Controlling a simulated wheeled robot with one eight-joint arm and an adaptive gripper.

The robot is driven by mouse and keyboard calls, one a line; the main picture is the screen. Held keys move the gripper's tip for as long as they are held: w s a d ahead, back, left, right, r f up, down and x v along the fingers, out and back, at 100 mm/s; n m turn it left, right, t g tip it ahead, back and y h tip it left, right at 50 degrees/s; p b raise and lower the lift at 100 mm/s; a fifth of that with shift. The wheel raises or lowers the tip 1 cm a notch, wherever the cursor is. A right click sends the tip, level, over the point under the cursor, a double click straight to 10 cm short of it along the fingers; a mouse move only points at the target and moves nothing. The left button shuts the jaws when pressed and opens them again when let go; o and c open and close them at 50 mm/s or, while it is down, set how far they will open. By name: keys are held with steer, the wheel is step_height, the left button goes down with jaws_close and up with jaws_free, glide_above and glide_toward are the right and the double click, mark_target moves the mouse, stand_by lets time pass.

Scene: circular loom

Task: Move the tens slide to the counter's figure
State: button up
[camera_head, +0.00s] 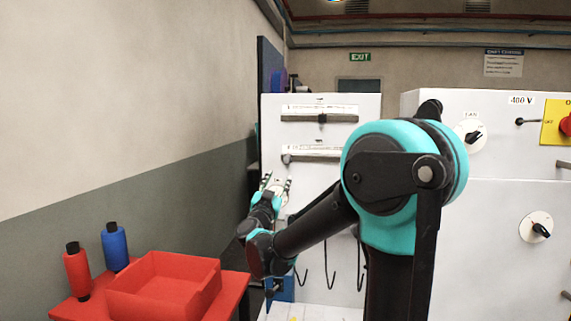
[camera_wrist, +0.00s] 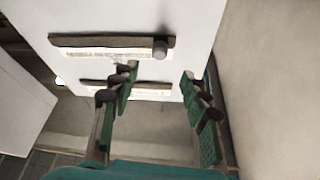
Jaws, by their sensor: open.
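The white cabinet front (camera_head: 370,108) carries two horizontal slides with pale scale strips; I cannot read which is the tens slide. The upper slide (camera_head: 300,118) has its knob (camera_head: 322,118) near the middle. The lower slide (camera_head: 318,159) has its knob (camera_head: 286,158) at the left end. The wrist view shows one slide (camera_wrist: 100,46) with a round grey knob (camera_wrist: 160,48) at its right end, and another slide (camera_wrist: 150,87) partly behind a finger. My gripper (camera_head: 276,181) is open and empty, just below the lower slide's left end. It also shows in the wrist view (camera_wrist: 160,80). No counter figure is legible.
Several dark hooks (camera_head: 331,265) hang on the cabinet below the slides. A second white cabinet (camera_head: 490,200) with dials stands at right. A red table at lower left holds a red tray (camera_head: 165,285), a red bottle (camera_head: 78,272) and a blue bottle (camera_head: 115,247).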

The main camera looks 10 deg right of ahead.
mark_target(286, 162)
steer(key=x, duration=1.1)
jaws_close()
